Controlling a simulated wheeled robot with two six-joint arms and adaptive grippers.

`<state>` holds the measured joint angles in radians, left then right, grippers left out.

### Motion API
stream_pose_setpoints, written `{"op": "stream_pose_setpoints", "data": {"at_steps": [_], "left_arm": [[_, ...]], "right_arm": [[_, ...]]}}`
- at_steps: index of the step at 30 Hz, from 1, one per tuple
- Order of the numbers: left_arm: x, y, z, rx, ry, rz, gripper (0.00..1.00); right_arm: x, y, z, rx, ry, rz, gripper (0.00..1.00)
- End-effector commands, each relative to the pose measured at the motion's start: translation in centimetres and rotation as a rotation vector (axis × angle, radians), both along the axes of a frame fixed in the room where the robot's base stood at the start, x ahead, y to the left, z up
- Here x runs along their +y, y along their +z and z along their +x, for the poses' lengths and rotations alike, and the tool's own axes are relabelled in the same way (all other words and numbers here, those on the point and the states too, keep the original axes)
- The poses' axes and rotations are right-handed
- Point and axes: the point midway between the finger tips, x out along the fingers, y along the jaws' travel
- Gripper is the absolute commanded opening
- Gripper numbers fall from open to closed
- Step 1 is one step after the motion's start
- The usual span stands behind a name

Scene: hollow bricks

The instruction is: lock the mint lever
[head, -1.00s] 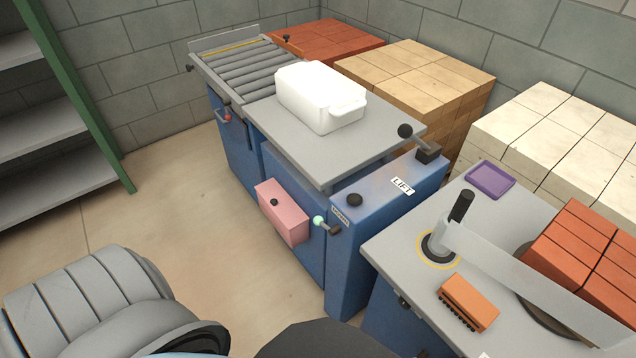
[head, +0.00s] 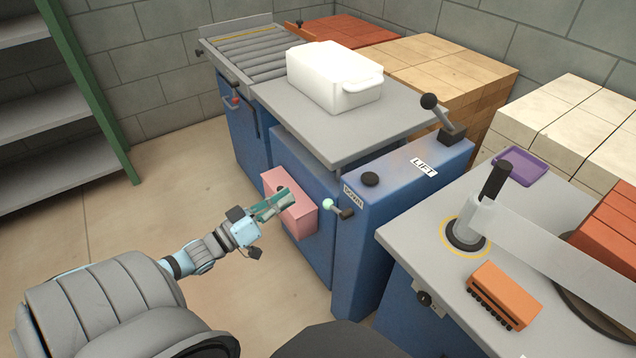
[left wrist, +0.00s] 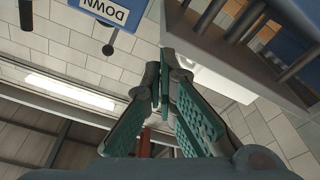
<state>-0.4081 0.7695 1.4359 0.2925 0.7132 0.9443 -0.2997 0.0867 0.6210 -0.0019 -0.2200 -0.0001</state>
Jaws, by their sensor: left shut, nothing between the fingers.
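The mint lever has a pale mint ball knob (head: 328,204) on a short arm and a dark pivot. It sits on the blue lift cabinet (head: 385,230), just below a small DOWN label (head: 352,196). My left gripper (head: 284,196), with green fingers, is shut and empty in front of the pink box (head: 305,220), left of the mint knob and apart from it. Whether it touches the box cannot be told. In the left wrist view the shut fingers (left wrist: 165,75) show, with the DOWN sign (left wrist: 108,10) upside down at upper left. My right gripper is not seen.
A white tub (head: 335,85) stands on the grey lift plate (head: 300,125), beside the roller conveyor (head: 255,55). A black-knobbed lever (head: 430,102) is by the LIFT label. At right, a bench (head: 420,250) holds an orange brush (head: 503,295). The floor at left is clear.

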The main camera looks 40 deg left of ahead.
Motion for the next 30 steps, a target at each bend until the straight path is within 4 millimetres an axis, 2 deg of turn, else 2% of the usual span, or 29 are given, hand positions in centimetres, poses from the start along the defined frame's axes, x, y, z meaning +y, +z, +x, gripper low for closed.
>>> {"op": "stream_pose_setpoints", "data": {"at_steps": [5, 10, 18, 23, 24, 30], "left_arm": [[0.0, 0.0, 0.1, 0.001, 0.002, 0.002, 0.0], [-0.3, 0.1, 1.4, -0.001, 0.003, 0.003, 0.0], [-1.5, 0.5, 6.7, -0.002, 0.003, 0.003, 0.0], [-2.2, 0.9, 10.0, -0.001, 0.006, 0.003, 0.0], [-2.6, -0.1, 9.5, 0.006, 0.006, 0.001, 0.0], [-3.5, -2.1, 8.6, 0.006, 0.004, 0.003, 0.0]], "right_arm": [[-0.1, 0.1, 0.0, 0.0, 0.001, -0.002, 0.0], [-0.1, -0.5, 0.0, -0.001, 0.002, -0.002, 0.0], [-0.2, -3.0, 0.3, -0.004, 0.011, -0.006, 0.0], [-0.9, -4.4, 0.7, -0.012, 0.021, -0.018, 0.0], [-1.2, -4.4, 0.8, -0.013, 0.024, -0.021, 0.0], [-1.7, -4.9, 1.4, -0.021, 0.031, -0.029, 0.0]]}}
